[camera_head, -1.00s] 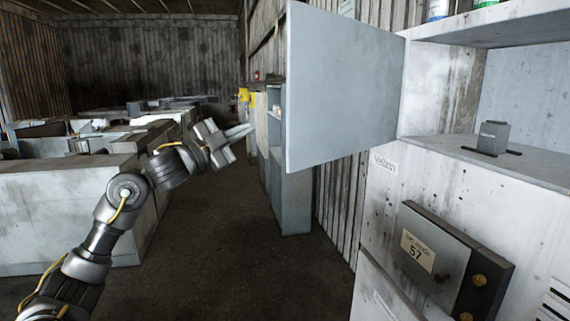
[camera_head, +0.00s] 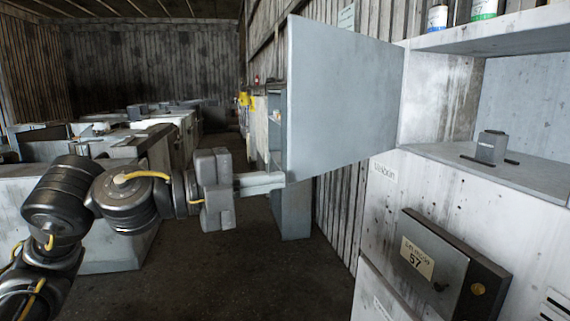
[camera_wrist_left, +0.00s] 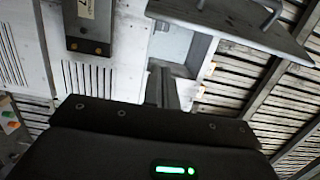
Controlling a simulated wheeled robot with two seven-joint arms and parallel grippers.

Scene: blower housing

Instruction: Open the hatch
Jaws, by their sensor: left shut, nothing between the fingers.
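The hatch (camera_head: 340,100) is a flat grey panel hinged at the left side of a cabinet (camera_head: 440,200). It stands swung out, and the compartment to its right is open. My left gripper (camera_head: 268,182) is shut and empty, with its fingertips at the panel's lower free corner; I cannot tell whether they touch. In the left wrist view the shut fingers (camera_wrist_left: 160,87) point towards the cabinet, below the panel (camera_wrist_left: 235,22) with its bar handle. My right gripper is not in view.
A small grey block (camera_head: 491,147) stands on the compartment floor. A box marked 57 (camera_head: 450,265) juts from the cabinet front. Cans (camera_head: 437,18) stand on top. Low grey units (camera_head: 110,250) line the left; the aisle floor (camera_head: 250,280) is clear.

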